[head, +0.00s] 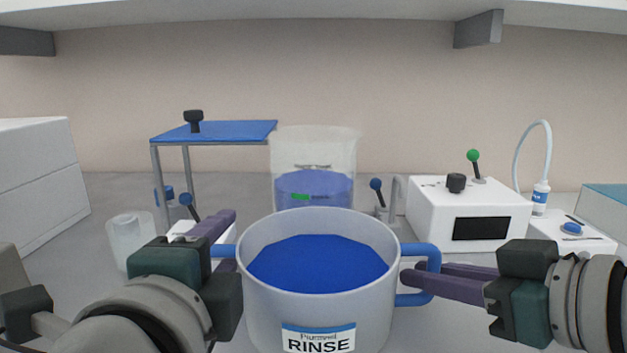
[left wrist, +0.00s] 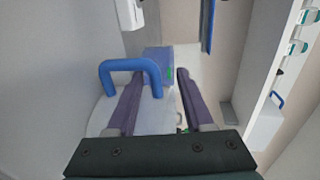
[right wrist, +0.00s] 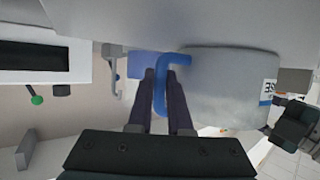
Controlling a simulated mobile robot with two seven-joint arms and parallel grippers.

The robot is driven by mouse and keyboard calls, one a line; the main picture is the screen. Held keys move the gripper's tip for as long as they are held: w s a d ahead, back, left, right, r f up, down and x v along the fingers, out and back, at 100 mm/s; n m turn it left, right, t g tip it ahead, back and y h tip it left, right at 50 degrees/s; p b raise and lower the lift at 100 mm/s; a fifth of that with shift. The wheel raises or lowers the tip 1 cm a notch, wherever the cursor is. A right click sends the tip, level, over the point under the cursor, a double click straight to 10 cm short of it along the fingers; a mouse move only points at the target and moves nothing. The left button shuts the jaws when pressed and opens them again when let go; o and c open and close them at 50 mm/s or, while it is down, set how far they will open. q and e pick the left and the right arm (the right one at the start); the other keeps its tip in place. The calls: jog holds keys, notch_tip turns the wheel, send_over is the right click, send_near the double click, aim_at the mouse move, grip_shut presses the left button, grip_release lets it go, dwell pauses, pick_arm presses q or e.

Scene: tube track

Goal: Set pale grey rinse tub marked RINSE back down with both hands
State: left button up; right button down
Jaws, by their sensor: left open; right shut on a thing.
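The pale grey rinse tub (head: 318,320) stands upright at the front centre in the head view, with blue liquid (head: 318,264) inside, a RINSE label and a blue handle on each side. Its base is out of frame, so I cannot tell whether it touches the counter. My right gripper (right wrist: 160,85) is shut on the right blue handle (right wrist: 160,66). My left gripper (left wrist: 160,80) is open at the left blue handle (left wrist: 130,65); one finger seems to lie within the loop and the other outside it.
A clear tank of blue liquid (head: 313,190) stands behind the tub. A blue-topped stand (head: 215,131) and clear beaker (head: 131,240) are at left. A white control box (head: 468,212) with a green-knobbed lever is at right. A shelf (head: 330,12) hangs overhead.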

jog(key=shift+r, duration=0.2)
pick_arm(q)
jog(key=s+r, duration=0.2)
jog(key=s, duration=0.9)
jog(key=shift+s+r, duration=0.15)
pick_arm(e)
jog(key=c, duration=0.8)
grip_release()
jog(key=shift+w+f, duration=0.1)
jog(key=shift+o, duration=0.2)
jog(key=p+v, duration=0.2)
jog(key=v, duration=0.8)
pick_arm(q)
notch_tip(320, 180, up, 2)
jog(key=shift+a+r, duration=0.1)
